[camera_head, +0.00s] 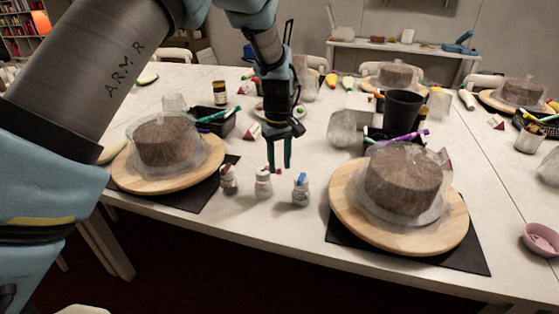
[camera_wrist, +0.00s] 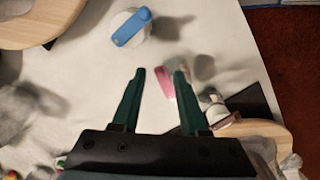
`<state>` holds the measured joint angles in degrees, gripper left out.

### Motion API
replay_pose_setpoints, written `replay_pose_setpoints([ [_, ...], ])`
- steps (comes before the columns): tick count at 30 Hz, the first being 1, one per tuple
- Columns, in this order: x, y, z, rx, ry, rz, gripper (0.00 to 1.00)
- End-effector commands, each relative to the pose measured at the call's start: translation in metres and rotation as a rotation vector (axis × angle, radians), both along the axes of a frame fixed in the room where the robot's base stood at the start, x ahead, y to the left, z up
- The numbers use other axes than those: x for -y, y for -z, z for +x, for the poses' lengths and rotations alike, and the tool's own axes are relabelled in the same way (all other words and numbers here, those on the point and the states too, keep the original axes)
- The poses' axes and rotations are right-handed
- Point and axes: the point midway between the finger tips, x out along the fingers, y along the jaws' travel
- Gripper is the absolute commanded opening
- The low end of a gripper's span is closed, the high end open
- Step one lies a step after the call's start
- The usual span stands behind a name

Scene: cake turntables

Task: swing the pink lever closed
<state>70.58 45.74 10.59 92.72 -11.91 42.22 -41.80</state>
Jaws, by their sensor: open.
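The pink lever (camera_wrist: 166,84) shows in the wrist view as a short pink bar, between my fingertips and nearer the right one. It seems to belong to the small white middle bottle (camera_head: 263,184) in the head view, where the lever itself is hard to make out. My gripper (camera_head: 279,169) points down beside that bottle's top, slightly to its right. In the wrist view my gripper (camera_wrist: 158,75) is open, with nothing clamped between its green fingers. I cannot tell whether a finger touches the lever.
A bottle with a blue lever (camera_head: 300,190) stands to the right, and a brownish-topped bottle (camera_head: 228,180) to the left. Cake turntables (camera_head: 345,206) (camera_head: 130,180) on dark mats flank them. A black cup (camera_head: 403,110) stands behind. The table front is clear.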

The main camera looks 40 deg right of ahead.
Motion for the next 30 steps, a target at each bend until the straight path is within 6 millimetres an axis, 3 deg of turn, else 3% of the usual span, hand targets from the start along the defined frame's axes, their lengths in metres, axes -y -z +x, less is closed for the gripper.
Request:
replay_pose_setpoints([
  [10, 0.0000, 0.0042, 0.0000, 0.000, 0.000, -0.001, 0.43],
  [21, 0.0001, 0.0039, 0.0001, 0.000, 0.000, -0.001, 0.02],
  [30, 0.0002, 0.0037, 0.0001, 0.000, 0.000, -0.001, 0.00],
])
